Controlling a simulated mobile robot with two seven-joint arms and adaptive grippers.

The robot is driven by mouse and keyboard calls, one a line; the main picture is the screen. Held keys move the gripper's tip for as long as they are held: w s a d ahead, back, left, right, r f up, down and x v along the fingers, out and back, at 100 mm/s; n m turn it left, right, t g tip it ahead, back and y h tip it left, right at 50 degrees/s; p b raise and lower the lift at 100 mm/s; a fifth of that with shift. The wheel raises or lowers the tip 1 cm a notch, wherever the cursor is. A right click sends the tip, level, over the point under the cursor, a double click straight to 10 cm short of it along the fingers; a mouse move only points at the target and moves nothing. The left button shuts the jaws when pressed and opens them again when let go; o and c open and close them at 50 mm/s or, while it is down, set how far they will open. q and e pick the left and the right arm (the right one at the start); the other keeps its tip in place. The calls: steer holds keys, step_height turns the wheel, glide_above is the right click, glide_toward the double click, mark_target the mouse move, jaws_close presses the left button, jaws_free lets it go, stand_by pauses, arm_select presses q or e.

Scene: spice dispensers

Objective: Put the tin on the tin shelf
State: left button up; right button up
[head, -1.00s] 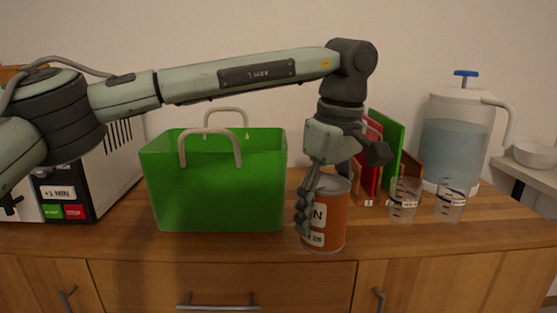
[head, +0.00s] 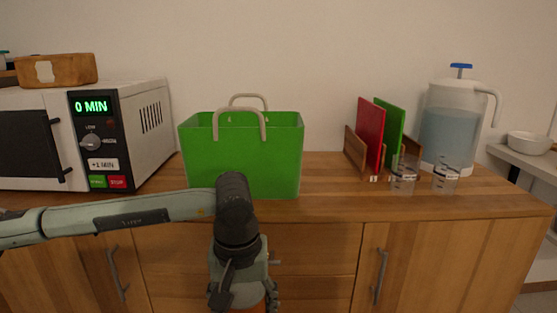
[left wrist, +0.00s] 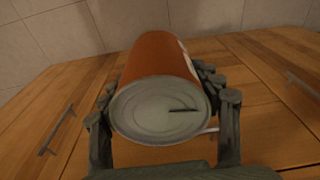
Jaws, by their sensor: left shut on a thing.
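The tin is an orange can with a grey metal lid. In the left wrist view the tin (left wrist: 160,100) lies between the two fingers of my left gripper (left wrist: 165,112), which is shut on it, lid end toward the camera. In the head view my left gripper (head: 244,296) is low in front of the cabinet, below the countertop edge. Only a small orange part of the tin (head: 258,307) shows there, at the bottom edge. No tin shelf can be made out in these views. My right gripper is not in view.
A green bag (head: 240,160) stands on the wooden counter (head: 335,203). A microwave (head: 140,125) is at left. Cutting boards (head: 370,130), measuring cups (head: 404,176) and a water pitcher (head: 450,135) stand at right. Cabinet doors with handles (head: 378,277) are below.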

arm_select(q)
steer(key=a, duration=1.2)
steer(key=shift+s+a+f+m, duration=0.15)
steer(key=shift+a+f+m, duration=0.2)
steer(key=shift+f, duration=0.1)
